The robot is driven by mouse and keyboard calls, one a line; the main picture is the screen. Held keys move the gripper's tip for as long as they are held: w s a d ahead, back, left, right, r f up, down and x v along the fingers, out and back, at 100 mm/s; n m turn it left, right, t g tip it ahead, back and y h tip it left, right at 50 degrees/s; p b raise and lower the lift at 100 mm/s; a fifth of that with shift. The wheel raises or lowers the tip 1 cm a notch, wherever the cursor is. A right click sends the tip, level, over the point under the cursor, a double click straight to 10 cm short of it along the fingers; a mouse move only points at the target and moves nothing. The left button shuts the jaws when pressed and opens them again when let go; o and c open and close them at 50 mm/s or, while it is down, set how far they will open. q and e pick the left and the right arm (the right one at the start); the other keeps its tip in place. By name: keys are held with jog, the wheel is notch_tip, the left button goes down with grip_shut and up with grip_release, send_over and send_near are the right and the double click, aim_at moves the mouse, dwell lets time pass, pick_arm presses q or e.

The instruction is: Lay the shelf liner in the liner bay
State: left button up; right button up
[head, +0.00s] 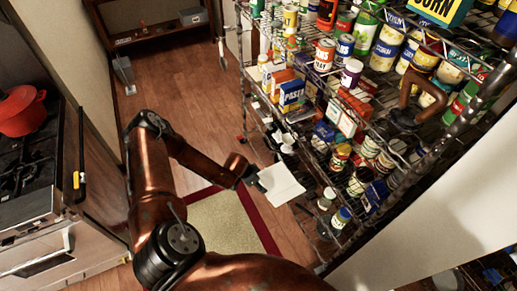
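A pale white sheet, which looks like the shelf liner (282,184), extends from the end of my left gripper (256,180). The gripper appears shut on its left edge, though its fingers are small and dark here. The sheet is held out in the air in front of the left end of the wire shelf rack (318,196). I cannot make out which part of the rack is the liner bay. My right gripper is not clearly in view.
The rack is crowded with cans, boxes and bottles, including a blue pasta box (291,96). A brown curved object (408,116) stands at the rack's right. A red-bordered mat (222,226) lies on the wooden floor. A stove with a red pot (22,112) is at left.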

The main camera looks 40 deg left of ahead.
pick_arm(q)
jog(key=d+r+n, duration=0.2)
jog(key=d+r, duration=0.9)
jog(key=r, duration=0.3)
jog(key=d+r+n+y, duration=0.1)
jog(key=d+r, duration=1)
jog(key=r, duration=0.3)
jog(key=shift+w+r+n+y, duration=0.3)
jog(key=shift+w+n, duration=0.1)
pick_arm(e)
jog(key=shift+s, duration=0.5)
pick_arm(q)
jog(key=shift+d, duration=0.1)
pick_arm(e)
jog(key=shift+c, duration=0.5)
